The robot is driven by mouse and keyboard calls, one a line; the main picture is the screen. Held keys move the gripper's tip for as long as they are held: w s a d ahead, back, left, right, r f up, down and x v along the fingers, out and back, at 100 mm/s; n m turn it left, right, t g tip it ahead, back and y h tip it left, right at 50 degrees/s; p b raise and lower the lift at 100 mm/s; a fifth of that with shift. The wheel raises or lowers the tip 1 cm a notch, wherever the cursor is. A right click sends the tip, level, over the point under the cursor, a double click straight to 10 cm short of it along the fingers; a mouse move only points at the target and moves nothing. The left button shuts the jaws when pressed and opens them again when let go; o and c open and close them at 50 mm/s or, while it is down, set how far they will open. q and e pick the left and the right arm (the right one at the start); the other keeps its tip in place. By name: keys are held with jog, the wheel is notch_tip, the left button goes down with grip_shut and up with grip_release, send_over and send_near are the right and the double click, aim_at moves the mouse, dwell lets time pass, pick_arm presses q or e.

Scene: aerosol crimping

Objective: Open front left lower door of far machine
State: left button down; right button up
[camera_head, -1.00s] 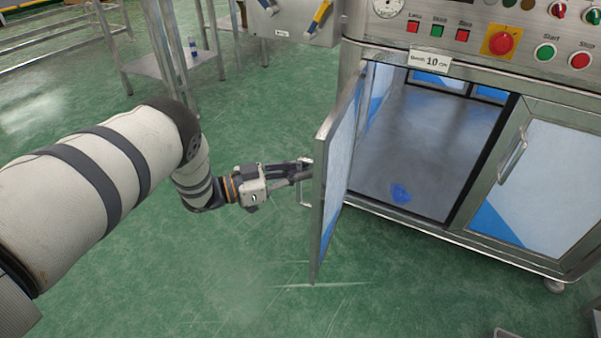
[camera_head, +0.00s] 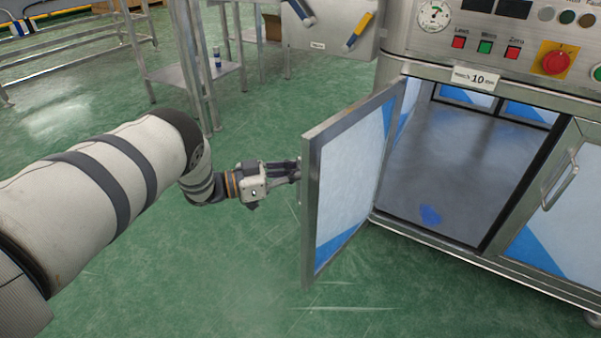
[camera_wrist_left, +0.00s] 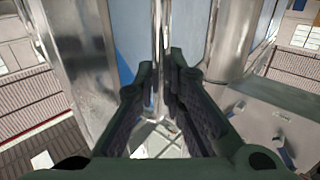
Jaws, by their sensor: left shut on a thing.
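The front left lower door (camera_head: 351,178) of the machine (camera_head: 480,45) stands open in the head view, swung outward on its right-hand hinge side. It is a steel frame with a white and blue panel. My left gripper (camera_head: 297,171) is at the door's outer face, near its free edge; the door partly hides the fingertips. In the left wrist view my left gripper (camera_wrist_left: 160,85) is shut on the bright upright bar of the door handle (camera_wrist_left: 159,55). My right gripper is in neither view.
The open cabinet interior (camera_head: 460,165) looks empty except for a blue patch on its floor. The right lower door (camera_head: 570,215) is closed. A metal table frame (camera_head: 195,70) stands at the back left. Green floor left of the door is clear.

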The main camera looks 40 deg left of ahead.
pick_arm(q)
jog(key=c, duration=1.6)
grip_release()
jog(key=shift+c, duration=0.2)
jog(key=v, duration=1.2)
